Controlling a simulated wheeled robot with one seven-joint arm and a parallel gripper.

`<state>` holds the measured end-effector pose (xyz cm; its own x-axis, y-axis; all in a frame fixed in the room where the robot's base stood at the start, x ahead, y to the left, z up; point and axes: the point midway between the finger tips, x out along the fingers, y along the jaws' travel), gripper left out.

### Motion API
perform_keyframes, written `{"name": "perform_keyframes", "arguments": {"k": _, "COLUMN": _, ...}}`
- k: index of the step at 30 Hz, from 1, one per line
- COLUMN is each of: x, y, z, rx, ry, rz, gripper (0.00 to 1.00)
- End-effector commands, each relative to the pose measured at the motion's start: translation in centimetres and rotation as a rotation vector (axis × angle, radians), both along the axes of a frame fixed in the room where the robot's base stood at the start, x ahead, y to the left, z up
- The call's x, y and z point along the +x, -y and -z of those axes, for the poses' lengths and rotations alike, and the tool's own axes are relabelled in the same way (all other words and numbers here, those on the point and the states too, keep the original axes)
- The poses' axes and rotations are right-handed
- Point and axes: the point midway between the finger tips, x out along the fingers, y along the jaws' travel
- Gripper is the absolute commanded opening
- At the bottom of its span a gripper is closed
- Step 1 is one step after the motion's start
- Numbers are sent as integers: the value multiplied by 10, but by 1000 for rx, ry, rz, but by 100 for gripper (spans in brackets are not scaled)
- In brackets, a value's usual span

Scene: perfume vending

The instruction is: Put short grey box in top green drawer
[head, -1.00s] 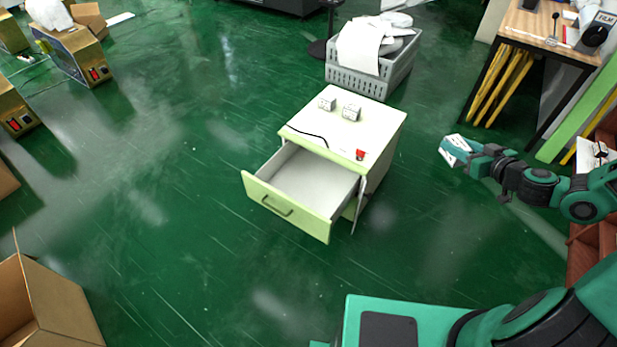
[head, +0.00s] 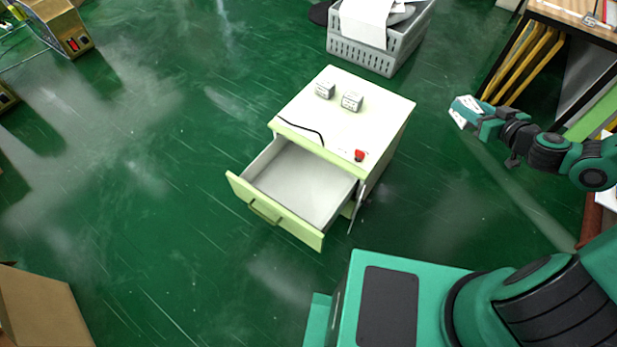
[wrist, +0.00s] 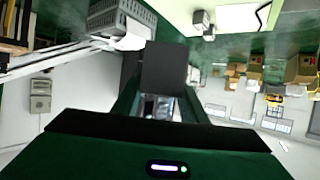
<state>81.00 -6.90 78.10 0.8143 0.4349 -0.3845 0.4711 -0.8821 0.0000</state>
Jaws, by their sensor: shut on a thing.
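The top green drawer (head: 300,186) is pulled open from a white-topped, pale green cabinet (head: 390,112) in the middle of the head view; its inside looks empty. My gripper (head: 477,117) is shut on a small pale box, the short grey box (head: 466,110), held in the air to the right of the cabinet, apart from it. In the wrist view, a dark block (wrist: 165,66), probably the box's shaded side, shows between the fingers. The box's markings are too small to read.
Two small grey-white boxes (head: 325,90) (head: 352,101), a red item (head: 359,155) and a black cable (head: 302,130) lie on the cabinet top. A grey crate (head: 365,56) stands behind. A table (head: 560,18) is at the upper right. Green floor is open left of the cabinet.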

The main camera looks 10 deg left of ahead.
Motion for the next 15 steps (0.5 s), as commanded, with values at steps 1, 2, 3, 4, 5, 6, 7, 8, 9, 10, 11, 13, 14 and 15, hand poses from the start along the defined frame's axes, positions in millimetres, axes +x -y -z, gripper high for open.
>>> {"name": "perform_keyframes", "arguments": {"k": 1, "x": 0, "y": -2, "z": 0, "rx": 1, "ry": 1, "rz": -3, "gripper": 13}}
{"name": "perform_keyframes", "arguments": {"k": 2, "x": 0, "y": -3, "z": 0, "rx": 1, "ry": 1, "rz": -4, "gripper": 13}}
{"name": "perform_keyframes", "arguments": {"k": 3, "x": 0, "y": -5, "z": 0, "rx": 1, "ry": 1, "rz": -6, "gripper": 13}}
{"name": "perform_keyframes", "arguments": {"k": 4, "x": 0, "y": -5, "z": 0, "rx": 1, "ry": 1, "rz": -6, "gripper": 13}}
{"name": "perform_keyframes", "arguments": {"k": 5, "x": 1, "y": -6, "z": 0, "rx": 1, "ry": 0, "rz": -7, "gripper": 13}}
{"name": "perform_keyframes", "arguments": {"k": 6, "x": 1, "y": -7, "z": 0, "rx": 1, "ry": 1, "rz": -9, "gripper": 13}}
{"name": "perform_keyframes", "arguments": {"k": 7, "x": 1, "y": -9, "z": 1, "rx": 2, "ry": 0, "rz": -11, "gripper": 13}}
{"name": "perform_keyframes", "arguments": {"k": 8, "x": 2, "y": -11, "z": 2, "rx": 3, "ry": 1, "rz": -15, "gripper": 13}}
{"name": "perform_keyframes", "arguments": {"k": 9, "x": 4, "y": -16, "z": 4, "rx": 4, "ry": 1, "rz": -22, "gripper": 13}}
{"name": "perform_keyframes", "arguments": {"k": 10, "x": 6, "y": -20, "z": 6, "rx": 6, "ry": 3, "rz": -28, "gripper": 13}}
{"name": "perform_keyframes", "arguments": {"k": 11, "x": 8, "y": -26, "z": 9, "rx": 9, "ry": 2, "rz": -36, "gripper": 13}}
{"name": "perform_keyframes", "arguments": {"k": 13, "x": 14, "y": -44, "z": 19, "rx": 15, "ry": 4, "rz": -61, "gripper": 13}}
{"name": "perform_keyframes", "arguments": {"k": 14, "x": 17, "y": -53, "z": 24, "rx": 18, "ry": 4, "rz": -74, "gripper": 13}}
{"name": "perform_keyframes", "arguments": {"k": 15, "x": 20, "y": -67, "z": 32, "rx": 21, "ry": 5, "rz": -94, "gripper": 13}}
